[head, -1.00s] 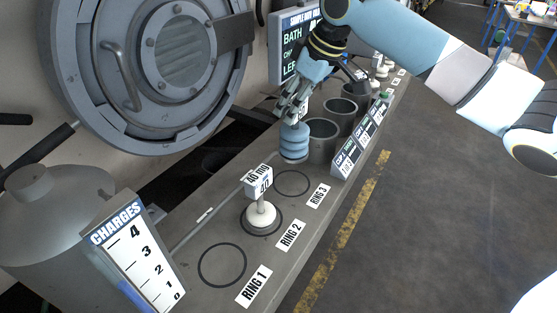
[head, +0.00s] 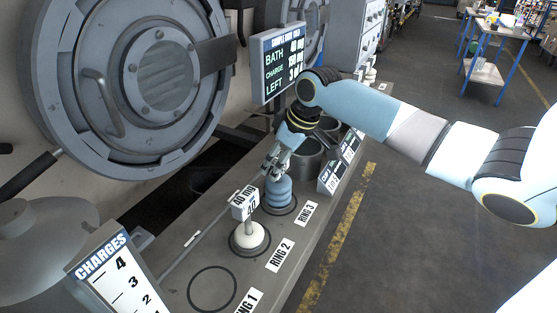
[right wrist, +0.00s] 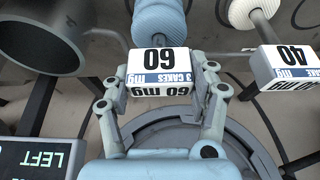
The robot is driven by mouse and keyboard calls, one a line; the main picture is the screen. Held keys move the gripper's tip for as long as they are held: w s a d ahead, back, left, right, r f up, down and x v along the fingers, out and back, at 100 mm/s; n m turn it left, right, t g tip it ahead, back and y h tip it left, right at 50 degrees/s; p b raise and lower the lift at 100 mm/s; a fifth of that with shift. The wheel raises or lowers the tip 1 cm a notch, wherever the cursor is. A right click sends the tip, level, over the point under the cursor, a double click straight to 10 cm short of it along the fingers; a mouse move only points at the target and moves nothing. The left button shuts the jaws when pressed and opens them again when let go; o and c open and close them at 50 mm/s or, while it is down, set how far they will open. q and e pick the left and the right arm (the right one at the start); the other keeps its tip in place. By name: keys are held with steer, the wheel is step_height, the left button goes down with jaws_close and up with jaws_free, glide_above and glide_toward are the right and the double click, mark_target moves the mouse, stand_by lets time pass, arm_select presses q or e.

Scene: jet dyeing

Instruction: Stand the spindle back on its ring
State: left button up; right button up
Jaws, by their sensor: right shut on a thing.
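The spindle (head: 278,193) carries several pale blue cakes and a block-shaped tag at its top. In the right wrist view the tag (right wrist: 158,62) reads 60 and 3 cakes, with the blue cakes (right wrist: 166,22) beyond it. My right gripper (head: 274,164) is shut on the tag, a finger on each side. The spindle is upright over the dark ring (head: 281,214) beside the RING 3 label (head: 306,214). I cannot tell whether its base touches the bench. My left gripper is not in view.
A white spindle (head: 248,238) tagged 40 stands on the ring by RING 2, close to the blue one. The ring by RING 1 (head: 213,287) is empty. Grey cups (head: 307,160) stand just behind the gripper. A charges board (head: 118,275) is at front left.

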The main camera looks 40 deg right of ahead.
steer(key=shift+f, duration=0.1)
steer(key=o, duration=1.7)
steer(key=v, duration=1.2)
